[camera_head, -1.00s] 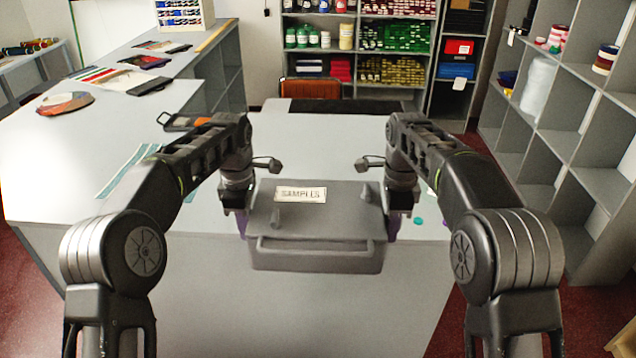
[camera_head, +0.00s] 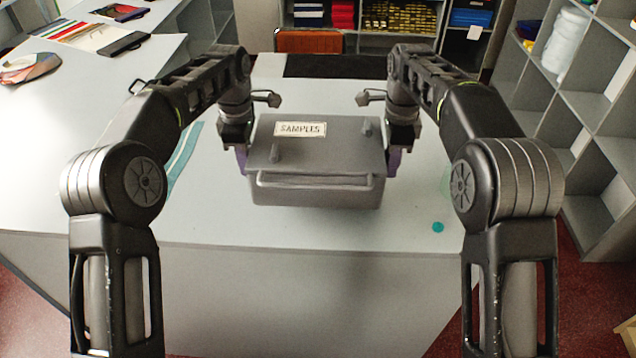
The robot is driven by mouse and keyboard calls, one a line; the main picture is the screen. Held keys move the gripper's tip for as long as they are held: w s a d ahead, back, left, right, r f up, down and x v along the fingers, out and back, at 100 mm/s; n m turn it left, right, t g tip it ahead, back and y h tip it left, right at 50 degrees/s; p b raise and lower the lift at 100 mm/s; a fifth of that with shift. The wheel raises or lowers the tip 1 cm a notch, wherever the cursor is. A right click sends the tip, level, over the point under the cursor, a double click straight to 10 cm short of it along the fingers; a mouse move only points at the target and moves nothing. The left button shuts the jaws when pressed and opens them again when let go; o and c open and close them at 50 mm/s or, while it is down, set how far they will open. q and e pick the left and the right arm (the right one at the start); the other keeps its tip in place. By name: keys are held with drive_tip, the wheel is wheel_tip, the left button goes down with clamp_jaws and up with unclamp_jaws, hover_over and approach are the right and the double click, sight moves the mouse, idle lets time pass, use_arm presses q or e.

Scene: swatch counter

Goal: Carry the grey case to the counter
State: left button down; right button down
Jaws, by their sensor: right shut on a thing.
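The grey case (camera_head: 335,147) is a closed, level box with a white SAMPLES label (camera_head: 300,129), two small lid knobs and a front handle bar. It is between my two grippers, over the pale counter (camera_head: 300,227), behind its front edge in the picture. I cannot tell whether its underside touches the counter. My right gripper (camera_head: 393,162) is shut on the case's right side, with a purple finger part showing. My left gripper (camera_head: 241,160) is at the case's left side; its jaws are mostly hidden, so their state is unclear.
A teal striped strip (camera_head: 185,158) lies left of the case and a small teal disc (camera_head: 438,227) at front right. A dark mat (camera_head: 333,65) and an orange-brown chair back (camera_head: 309,41) are behind. Grey shelving (camera_head: 590,110) stands at right. Counter in front of the case is clear.

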use_arm(q)
drive_tip(key=shift+s+r, duration=0.1)
drive_tip(key=shift+r, duration=0.05)
use_arm(e)
drive_tip(key=shift+s+r, duration=0.1)
drive_tip(key=shift+r, duration=0.05)
